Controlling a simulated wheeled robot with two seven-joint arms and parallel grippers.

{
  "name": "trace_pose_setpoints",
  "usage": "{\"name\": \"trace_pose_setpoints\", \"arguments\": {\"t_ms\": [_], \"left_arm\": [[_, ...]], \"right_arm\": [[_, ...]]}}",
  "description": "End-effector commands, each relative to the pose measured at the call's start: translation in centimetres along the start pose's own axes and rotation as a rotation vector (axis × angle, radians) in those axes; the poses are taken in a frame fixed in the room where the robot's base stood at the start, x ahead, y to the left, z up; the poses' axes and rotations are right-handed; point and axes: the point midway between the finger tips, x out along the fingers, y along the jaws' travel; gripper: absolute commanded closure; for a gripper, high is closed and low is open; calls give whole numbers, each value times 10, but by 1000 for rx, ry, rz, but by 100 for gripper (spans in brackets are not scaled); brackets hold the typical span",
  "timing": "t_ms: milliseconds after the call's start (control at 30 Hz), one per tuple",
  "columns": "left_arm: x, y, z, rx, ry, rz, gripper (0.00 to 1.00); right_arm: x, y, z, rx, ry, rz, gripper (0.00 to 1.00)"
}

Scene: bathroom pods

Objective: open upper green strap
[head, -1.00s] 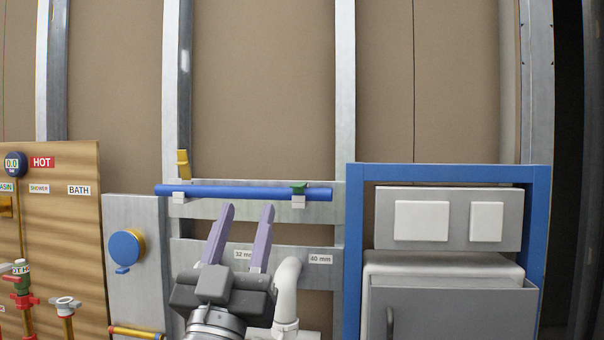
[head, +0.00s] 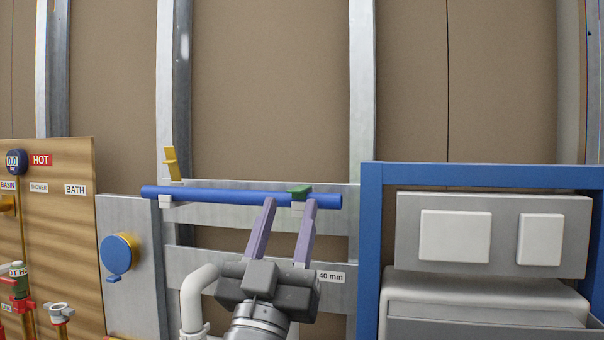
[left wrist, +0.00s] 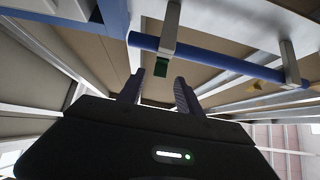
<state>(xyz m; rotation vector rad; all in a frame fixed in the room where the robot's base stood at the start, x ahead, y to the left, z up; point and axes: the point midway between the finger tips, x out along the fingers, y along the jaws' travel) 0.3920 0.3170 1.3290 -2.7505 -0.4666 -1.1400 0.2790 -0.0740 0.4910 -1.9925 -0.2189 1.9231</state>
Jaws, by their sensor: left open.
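The green strap (head: 299,192) sits over the right end of the blue pipe (head: 232,196), above a white clip block. It also shows in the left wrist view (left wrist: 161,67), hanging at the pipe's bracket, just beyond and between my fingertips. My left gripper (head: 290,204) is open, its two purple fingers pointing up at the pipe's right end. In the head view the fingertips overlap the pipe's lower edge on either side of the clip block; contact cannot be told. The yellow strap (head: 172,164) stands up from the pipe's left clip. My right gripper is not in view.
A blue frame (head: 371,270) with a grey switch panel (head: 492,235) stands close to the right of my gripper. A white bent pipe (head: 197,292) rises to its left. A blue round knob (head: 117,255) and the wooden HOT board (head: 62,230) are farther left.

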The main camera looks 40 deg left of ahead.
Motion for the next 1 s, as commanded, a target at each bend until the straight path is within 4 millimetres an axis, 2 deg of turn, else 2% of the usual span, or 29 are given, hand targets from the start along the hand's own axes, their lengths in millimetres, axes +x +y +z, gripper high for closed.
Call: {"name": "trace_pose_setpoints", "arguments": {"t_ms": [167, 600, 967, 1000], "left_arm": [[11, 0, -1, 0, -1, 0, 58], [72, 0, -1, 0, -1, 0, 58], [78, 0, 0, 0, -1, 0, 58], [78, 0, 0, 0, -1, 0, 61]], "right_arm": [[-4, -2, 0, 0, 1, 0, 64], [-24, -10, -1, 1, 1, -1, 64], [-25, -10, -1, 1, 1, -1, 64], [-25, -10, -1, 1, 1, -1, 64]]}}
